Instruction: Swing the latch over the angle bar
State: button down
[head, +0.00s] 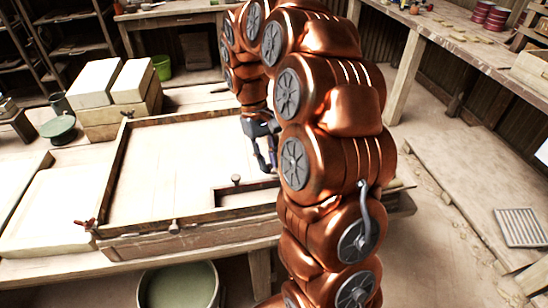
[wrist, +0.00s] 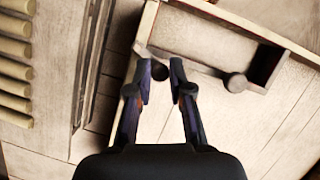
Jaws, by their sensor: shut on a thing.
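The wooden tile frame (head: 113,160) lies on the bench in the head view. A dark L-shaped angle bar (head: 219,198) sits at its near right corner, with a round dark knob (head: 236,180) beside it. In the wrist view the angle bar (wrist: 198,66) runs right from the fingertips, and the knob (wrist: 236,82) stands to their right. My gripper (wrist: 161,70) is shut on a small dark piece, apparently the latch, at the frame's edge. The fingers hide most of it. In the head view my gripper (head: 267,165) is low over the frame's right part, partly behind my arm.
A red-handled fitting (head: 85,224) is at the frame's near left corner, and another knob (head: 174,228) is on the near rim. Pale blocks (head: 130,82) stand at the back left. A bucket (head: 180,287) is below the front edge. Slatted pieces (wrist: 14,72) show at the wrist view's left.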

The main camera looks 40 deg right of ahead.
jog(key=n+h, duration=0.1)
jog(key=n, duration=0.1)
jog(key=s+a+n, duration=0.1)
jog(key=n, duration=0.1)
jog(key=shift+s+a+n+h, duration=0.1)
jog(key=shift+n+h, duration=0.2)
jog(key=shift+h, duration=0.1)
jog(key=shift+t, duration=0.3)
jog(key=c, duration=1.1)
grip_release()
jog(key=shift+o, duration=0.2)
jog(key=shift+r, duration=0.15)
jog(key=shift+a+r, duration=0.1)
jog(key=shift+r, duration=0.1)
jog(key=v, duration=1.1)
